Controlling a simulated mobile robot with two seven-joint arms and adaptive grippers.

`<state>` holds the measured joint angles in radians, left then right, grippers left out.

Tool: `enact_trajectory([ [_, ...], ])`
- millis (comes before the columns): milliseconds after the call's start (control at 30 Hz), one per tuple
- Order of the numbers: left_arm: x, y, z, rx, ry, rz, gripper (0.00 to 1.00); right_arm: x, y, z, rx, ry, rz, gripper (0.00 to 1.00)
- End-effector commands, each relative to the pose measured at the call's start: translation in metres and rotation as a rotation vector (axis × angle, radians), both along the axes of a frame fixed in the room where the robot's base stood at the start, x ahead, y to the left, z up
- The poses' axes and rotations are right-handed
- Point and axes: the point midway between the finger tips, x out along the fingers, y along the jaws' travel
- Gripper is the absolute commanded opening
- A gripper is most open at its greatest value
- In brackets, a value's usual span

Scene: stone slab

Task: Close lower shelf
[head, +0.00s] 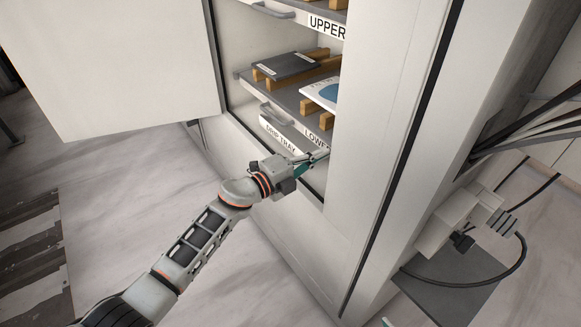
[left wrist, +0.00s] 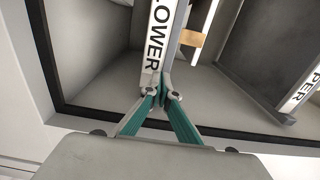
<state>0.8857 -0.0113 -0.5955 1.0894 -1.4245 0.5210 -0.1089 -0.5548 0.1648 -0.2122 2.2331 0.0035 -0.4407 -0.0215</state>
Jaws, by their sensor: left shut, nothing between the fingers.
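The lower shelf (head: 285,95) is in the open cabinet, with a handle and a white front strip whose label is partly hidden. It bears wooden bars, a dark plate (head: 287,66) and a white and blue item (head: 322,92). My left gripper (head: 318,156) is shut and empty at the right end of the shelf front. In the left wrist view, its teal fingers (left wrist: 163,88) meet at the end of the LOWER label strip (left wrist: 160,38); I cannot tell whether they touch. A teal and white sliver at the head view's bottom edge may be my right gripper (head: 387,322).
The cabinet door (head: 125,60) stands open at the left. The upper shelf (head: 300,20) is above and a drip tray front (head: 278,136) below. The cabinet's right wall hides the shelf's far right. Cables (head: 530,125) and a grey device (head: 462,220) are at the right.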

Motion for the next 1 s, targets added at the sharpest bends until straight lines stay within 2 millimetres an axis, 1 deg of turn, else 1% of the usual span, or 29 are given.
enact_trajectory([
  [33,0.000,0.009,0.003,0.002,-0.003,0.002,0.00,0.001,0.000,0.002,-0.002,-0.004,0.000,0.40],
  [67,0.000,0.014,0.003,0.004,-0.004,0.002,0.00,0.001,0.000,0.003,-0.002,-0.004,0.000,0.40],
  [100,-0.005,0.022,0.005,0.004,-0.004,0.003,0.00,0.002,0.000,0.008,-0.001,-0.010,0.000,0.40],
  [167,-0.014,0.033,0.006,0.005,-0.007,0.002,0.00,0.000,-0.001,0.009,-0.003,-0.008,-0.001,0.40],
  [333,-0.035,0.063,0.004,0.004,-0.004,0.000,0.00,-0.005,-0.005,0.005,-0.009,0.006,-0.009,0.40],
  [500,-0.049,0.083,0.001,0.001,0.000,0.000,0.00,-0.004,-0.011,0.002,-0.018,0.010,-0.017,0.40],
  [633,-0.055,0.092,0.000,0.001,0.001,0.000,0.00,-0.005,-0.011,0.001,-0.018,0.013,-0.020,0.40],
  [833,-0.058,0.095,-0.002,-0.002,0.005,0.001,0.00,-0.007,-0.010,-0.002,-0.016,0.021,-0.022,0.40],
  [933,-0.063,0.097,0.001,-0.033,0.024,0.020,0.00,-0.004,-0.008,0.003,-0.013,0.012,-0.021,0.40],
  [1000,-0.072,0.101,0.003,-0.083,0.056,0.051,0.00,-0.001,-0.007,0.011,-0.010,0.001,-0.021,0.40],
])
